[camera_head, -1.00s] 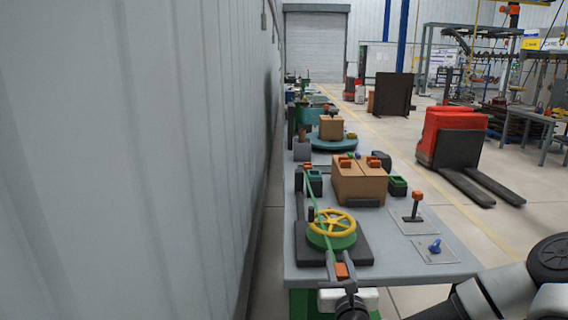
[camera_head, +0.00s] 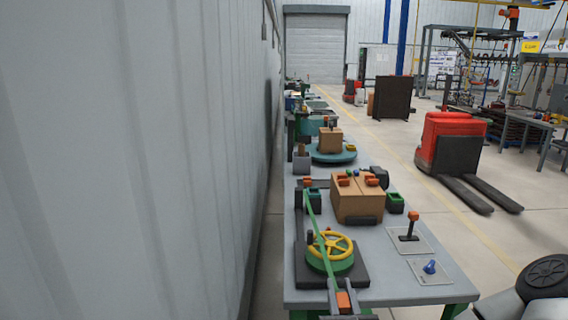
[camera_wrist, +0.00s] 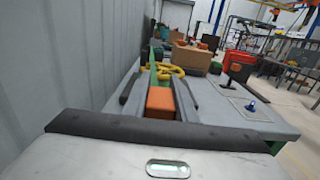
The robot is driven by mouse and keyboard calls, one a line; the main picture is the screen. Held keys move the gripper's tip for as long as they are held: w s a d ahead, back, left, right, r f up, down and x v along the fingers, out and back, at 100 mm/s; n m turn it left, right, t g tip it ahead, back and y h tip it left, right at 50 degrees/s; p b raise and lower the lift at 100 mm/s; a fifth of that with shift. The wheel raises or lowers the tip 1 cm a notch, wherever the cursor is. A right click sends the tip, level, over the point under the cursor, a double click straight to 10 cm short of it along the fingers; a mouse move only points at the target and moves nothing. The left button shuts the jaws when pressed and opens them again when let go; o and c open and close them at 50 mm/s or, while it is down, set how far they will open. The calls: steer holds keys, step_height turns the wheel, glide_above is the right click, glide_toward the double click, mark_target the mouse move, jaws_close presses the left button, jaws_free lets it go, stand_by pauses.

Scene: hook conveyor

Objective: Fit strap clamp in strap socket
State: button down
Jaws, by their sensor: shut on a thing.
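The orange clamp (camera_head: 343,300) sits between the fingers of my gripper (camera_head: 342,292) at the near edge of the bench. In the wrist view, the clamp (camera_wrist: 160,102) is gripped between both dark fingers (camera_wrist: 160,92). A green strap (camera_head: 320,240) runs from the clamp past a yellow handwheel (camera_head: 331,246) on a green drum (camera_head: 330,262) toward a dark post at the back left. In the wrist view the strap (camera_wrist: 153,68) leads straight away from the clamp. I cannot tell which part is the strap socket.
The bench (camera_head: 390,292) also bears cardboard boxes (camera_head: 357,200) with orange pieces on top, an orange-topped lever (camera_head: 411,224) and a blue knob (camera_head: 430,267). A grey wall (camera_head: 150,160) runs along the left.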

step_height(320, 180, up, 5)
steer(key=p, duration=0.3)
steer(key=shift+r, duration=0.1)
